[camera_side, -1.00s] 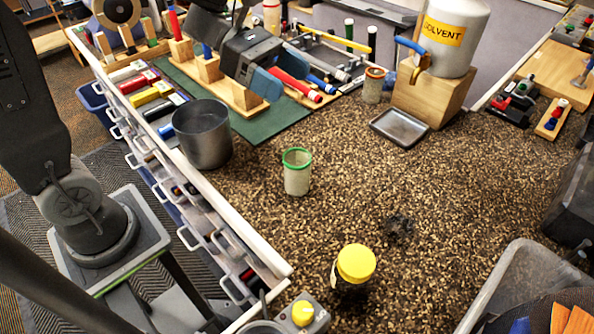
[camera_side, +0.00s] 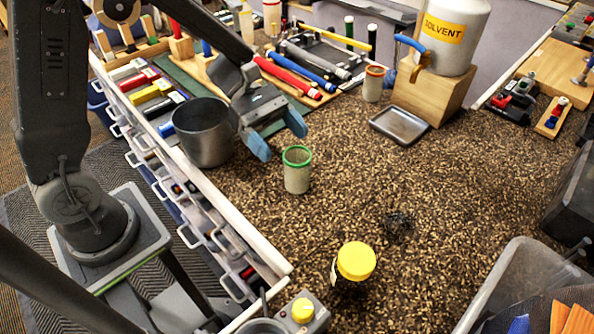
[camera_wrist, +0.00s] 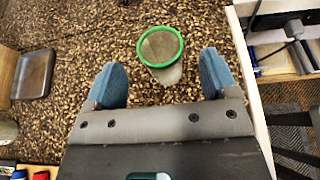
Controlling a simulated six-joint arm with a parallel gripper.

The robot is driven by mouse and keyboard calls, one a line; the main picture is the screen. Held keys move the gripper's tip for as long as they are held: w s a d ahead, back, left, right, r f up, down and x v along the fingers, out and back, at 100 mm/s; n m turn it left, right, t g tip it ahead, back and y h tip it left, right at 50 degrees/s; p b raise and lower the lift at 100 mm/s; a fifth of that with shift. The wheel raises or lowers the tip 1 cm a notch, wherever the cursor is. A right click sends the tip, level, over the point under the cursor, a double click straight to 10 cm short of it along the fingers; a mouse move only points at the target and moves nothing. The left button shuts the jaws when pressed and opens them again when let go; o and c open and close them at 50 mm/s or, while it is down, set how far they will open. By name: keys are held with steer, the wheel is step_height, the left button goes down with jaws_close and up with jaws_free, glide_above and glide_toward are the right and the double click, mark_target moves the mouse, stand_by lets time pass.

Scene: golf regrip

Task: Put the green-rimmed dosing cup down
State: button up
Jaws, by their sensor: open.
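The green-rimmed dosing cup (camera_side: 297,171) stands upright on the speckled bench top, near the middle of the side view. My gripper (camera_side: 281,138) is open and empty, just behind and to the left of the cup, a little above the bench. In the wrist view, the cup (camera_wrist: 161,50) shows beyond and between the two blue fingertips of my gripper (camera_wrist: 162,82). Its green rim faces the camera, and the fingers do not touch it.
A metal pot (camera_side: 203,133) stands left of my gripper. A yellow-lidded jar (camera_side: 355,263) is in front, a shallow grey tray (camera_side: 399,125) behind right, and a red-rimmed cup (camera_side: 373,83) farther back.

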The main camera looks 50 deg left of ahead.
mark_target(306, 167)
steer(key=shift+x, duration=2.4)
steer(key=shift+c, duration=0.3)
steer(key=c, duration=1)
